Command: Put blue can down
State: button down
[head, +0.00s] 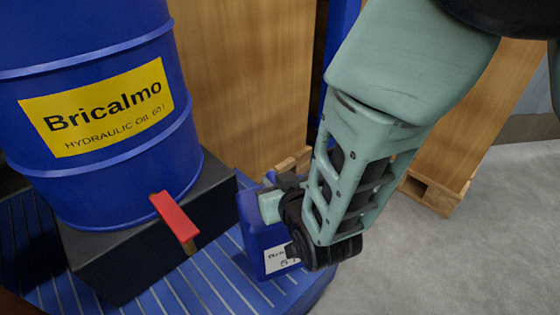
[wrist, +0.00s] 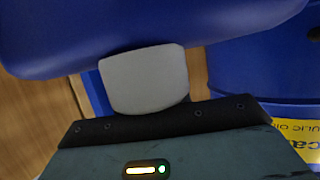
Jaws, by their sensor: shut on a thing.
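The blue can (head: 259,232) with a white label is at the middle of the head view, partly hidden behind my arm. It appears upright, low over or on the blue slatted platform (head: 215,283); I cannot tell whether its base touches. My gripper (head: 272,200) is at the top of the can and shut on it. In the wrist view the can (wrist: 150,28) fills the top, with a pale grey finger pad (wrist: 145,80) against it.
A large blue drum (head: 95,190) with a yellow label stands on a black block (head: 130,262) to the left. A red-handled tap (head: 175,218) sticks out towards the can. Wooden crates (head: 245,80) stand behind. Grey floor (head: 440,260) is clear at right.

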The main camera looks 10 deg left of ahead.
jog(key=shift+w+r, duration=0.1)
jog(key=shift+r, duration=0.1)
jog(key=shift+f, duration=0.15)
jog(key=c, duration=1.3)
grip_release()
jog(key=shift+f, duration=0.1)
jog(key=shift+s+d+r, duration=0.1)
jog(key=shift+s+r, duration=0.2)
jog(key=p+v, duration=0.9)
jog(key=v, duration=0.2)
jog(key=shift+s+r, duration=0.1)
jog(key=shift+s, duration=0.1)
